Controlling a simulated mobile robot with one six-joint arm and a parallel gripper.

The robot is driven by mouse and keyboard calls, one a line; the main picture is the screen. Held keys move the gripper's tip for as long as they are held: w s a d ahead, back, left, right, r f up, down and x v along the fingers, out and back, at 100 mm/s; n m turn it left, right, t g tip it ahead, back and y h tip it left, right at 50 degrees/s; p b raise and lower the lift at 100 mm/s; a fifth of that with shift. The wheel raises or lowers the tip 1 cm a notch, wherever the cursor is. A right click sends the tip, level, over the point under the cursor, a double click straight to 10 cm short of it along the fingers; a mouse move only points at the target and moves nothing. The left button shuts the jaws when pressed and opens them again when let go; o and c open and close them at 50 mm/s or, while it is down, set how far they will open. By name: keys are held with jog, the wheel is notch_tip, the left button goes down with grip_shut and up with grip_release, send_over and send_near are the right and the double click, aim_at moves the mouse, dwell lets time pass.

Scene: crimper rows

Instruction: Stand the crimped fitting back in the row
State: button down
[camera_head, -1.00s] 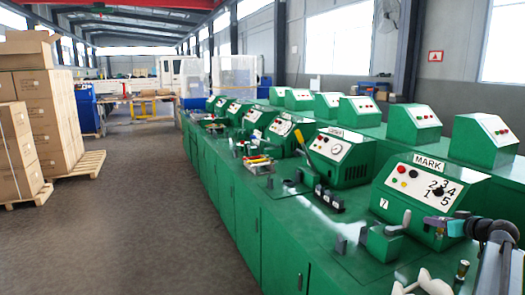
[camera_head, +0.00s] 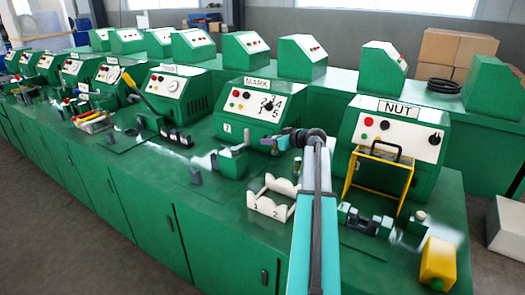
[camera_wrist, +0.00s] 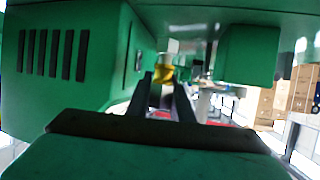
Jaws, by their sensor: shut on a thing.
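My gripper (camera_wrist: 164,80) shows in the wrist view with its two dark fingers close together. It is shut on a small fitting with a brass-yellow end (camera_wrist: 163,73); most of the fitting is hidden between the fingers. In the head view my gripper (camera_head: 273,145) is small and dark, close in front of the MARK machine (camera_head: 250,108), and the fitting cannot be made out. I cannot tell whether this is the fitting's row.
A white cradle (camera_head: 272,199) marked 1 and 2 lies on the green bench (camera_head: 215,192). A green clamp block (camera_head: 233,162) stands left of it. The NUT machine (camera_head: 389,150) with a yellow frame (camera_head: 377,176) and a yellow block (camera_head: 438,262) are at right.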

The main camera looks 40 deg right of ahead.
jog(key=shift+f, duration=1.25)
jog(key=shift+f, duration=1.85)
jog(key=shift+f, duration=0.2)
jog(key=c, duration=1.6)
grip_release()
jog(key=shift+o, duration=0.2)
jog(key=shift+r, duration=0.2)
jog(key=shift+s, duration=0.15)
jog(key=b+v, duration=0.1)
jog(key=v, duration=1)
jog(key=shift+s+r, duration=0.25)
jog(key=shift+s, duration=0.05)
